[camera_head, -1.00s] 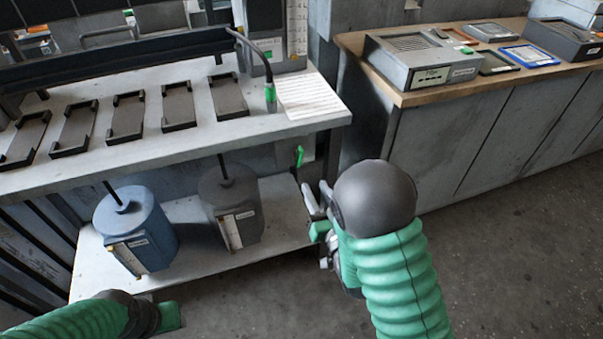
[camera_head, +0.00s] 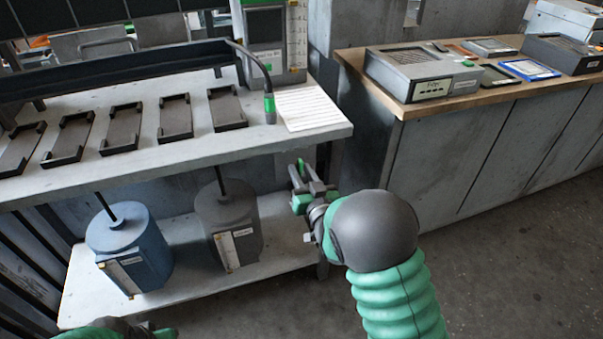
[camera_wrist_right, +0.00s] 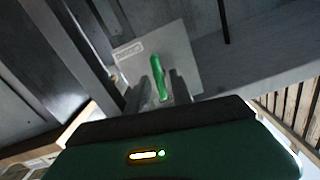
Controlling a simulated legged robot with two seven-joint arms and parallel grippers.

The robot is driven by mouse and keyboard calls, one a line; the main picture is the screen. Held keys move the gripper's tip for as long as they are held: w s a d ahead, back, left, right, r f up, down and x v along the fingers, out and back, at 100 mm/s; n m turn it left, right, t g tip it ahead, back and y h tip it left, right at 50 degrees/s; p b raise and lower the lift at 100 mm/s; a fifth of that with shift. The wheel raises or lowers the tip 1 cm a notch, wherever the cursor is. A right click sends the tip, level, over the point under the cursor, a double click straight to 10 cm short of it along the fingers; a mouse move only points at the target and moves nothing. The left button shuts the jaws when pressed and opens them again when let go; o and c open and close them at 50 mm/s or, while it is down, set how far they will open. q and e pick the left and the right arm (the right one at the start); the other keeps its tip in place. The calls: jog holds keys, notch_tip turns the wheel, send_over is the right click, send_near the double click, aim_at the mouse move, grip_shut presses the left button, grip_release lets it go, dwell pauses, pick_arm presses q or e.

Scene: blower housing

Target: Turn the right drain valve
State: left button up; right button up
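The drain valve has a green lever handle (camera_wrist_right: 158,77) in front of a pale labelled plate (camera_wrist_right: 185,55) in the right wrist view. My right gripper (camera_wrist_right: 160,88) is open, with one dark finger on each side of the lever; I cannot tell whether either touches it. In the head view my right gripper (camera_head: 312,175) is beside the right end of the bench, above its lower shelf, and largely hides the valve. A bit of green lever (camera_head: 300,166) shows at the fingers. My left gripper (camera_head: 165,333) is only partly in view at the bottom left edge.
The bench top (camera_head: 255,138) overhangs close to my right gripper. A blue canister (camera_head: 128,245) and a grey canister (camera_head: 228,225) stand on the lower shelf (camera_head: 190,270). A wood-topped cabinet (camera_head: 450,160) is at right. The floor between is clear.

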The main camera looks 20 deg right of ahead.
grip_shut()
jog(key=shift+f+m, duration=0.1)
jog(key=shift+m, duration=0.2)
jog(key=m, duration=0.3)
jog(key=shift+d+b, duration=0.15)
jog(key=shift+b, duration=0.25)
jog(key=shift+d+f+m+p, duration=0.1)
jog(key=shift+f+m+p, duration=0.1)
jog(key=shift+m, duration=2.9)
jog(key=shift+d+f+m+p, duration=0.1)
jog(key=shift+f+m, duration=0.1)
jog(key=shift+m, duration=2.9)
